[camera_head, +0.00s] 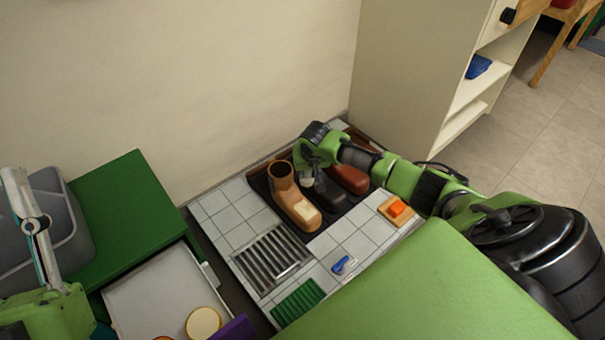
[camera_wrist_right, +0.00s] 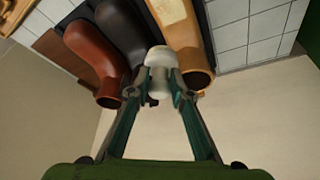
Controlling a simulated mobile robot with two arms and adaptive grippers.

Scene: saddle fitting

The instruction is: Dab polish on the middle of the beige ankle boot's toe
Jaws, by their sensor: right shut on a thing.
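The beige ankle boot (camera_head: 281,186) stands on a dark mat with its toe toward the front; a pale rectangular patch (camera_head: 304,211) lies on its toe. In the right wrist view the boot (camera_wrist_right: 203,60) is at the upper right. My right gripper (camera_head: 311,172) is behind and right of the boot in the head view. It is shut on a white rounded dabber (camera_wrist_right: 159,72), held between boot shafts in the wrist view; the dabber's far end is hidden. My left gripper (camera_head: 30,215) is at the left edge, its fingers unclear.
A black boot (camera_head: 329,194) and a red-brown boot (camera_head: 350,179) stand close to the right. An orange block (camera_head: 396,208) on a wooden base, a blue item (camera_head: 343,264), a metal grate (camera_head: 272,259) and a green ribbed pad (camera_head: 298,301) surround the mat. A cabinet stands behind right.

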